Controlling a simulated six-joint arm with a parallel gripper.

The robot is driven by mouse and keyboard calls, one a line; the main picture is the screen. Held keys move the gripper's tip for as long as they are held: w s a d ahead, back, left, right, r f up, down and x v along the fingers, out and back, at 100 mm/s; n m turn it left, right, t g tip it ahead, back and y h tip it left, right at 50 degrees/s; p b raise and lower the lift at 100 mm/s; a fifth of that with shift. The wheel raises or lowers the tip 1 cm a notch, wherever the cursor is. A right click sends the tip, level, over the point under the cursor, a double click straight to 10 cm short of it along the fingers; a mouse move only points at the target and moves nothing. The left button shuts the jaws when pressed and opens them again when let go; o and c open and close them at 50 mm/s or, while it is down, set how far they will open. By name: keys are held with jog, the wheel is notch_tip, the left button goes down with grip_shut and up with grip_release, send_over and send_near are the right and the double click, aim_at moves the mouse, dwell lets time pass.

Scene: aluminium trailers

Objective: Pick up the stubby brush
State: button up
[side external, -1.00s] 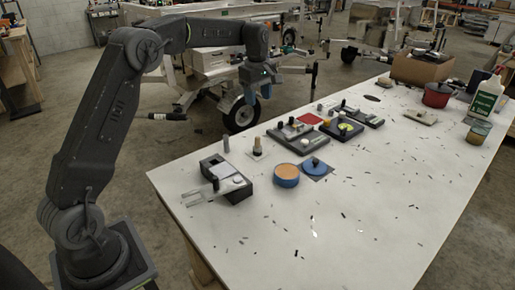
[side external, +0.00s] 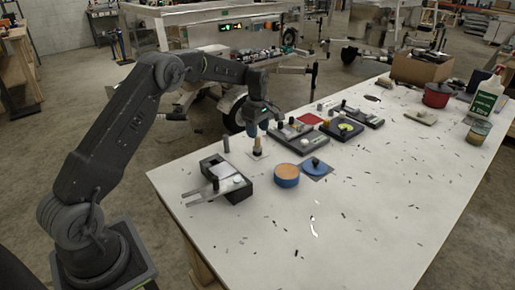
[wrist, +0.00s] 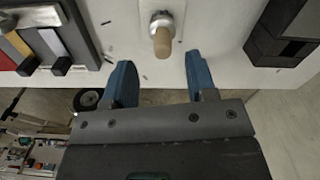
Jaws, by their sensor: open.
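The stubby brush, as I take it, is the short upright piece with a tan wooden end (wrist: 162,42) and a metal collar. It stands on a small pale plate (wrist: 178,10) at the top middle of the wrist view. In the side view the same brush (side external: 258,146) stands near the table's far left edge. My gripper (wrist: 160,66) is open and empty, with its two blue fingers apart and the brush between their lines, beyond the tips. In the side view my gripper (side external: 264,130) is just above and close to the brush; whether they touch is unclear.
A dark block with a slot (side external: 238,190) lies to the left. Dark fixture trays (side external: 312,137) stand to the right. The front of the white table (side external: 370,215) holds only small scattered bits.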

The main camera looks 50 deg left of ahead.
aim_at(257, 146)
notch_tip(257, 146, down, 4)
jog(key=shift+s+d+f, duration=0.1)
jog(key=shift+s+f, duration=0.05)
jog(key=shift+f, duration=0.1)
grip_shut()
dwell(0.4)
jog(key=shift+r, duration=0.15)
jog(key=shift+r, duration=0.55)
notch_tip(257, 146, up, 3)
jog(key=shift+f, duration=0.2)
jog(key=s+a+r, duration=0.7)
jog(key=s+a, duration=0.1)
jog(key=shift+s, duration=0.2)
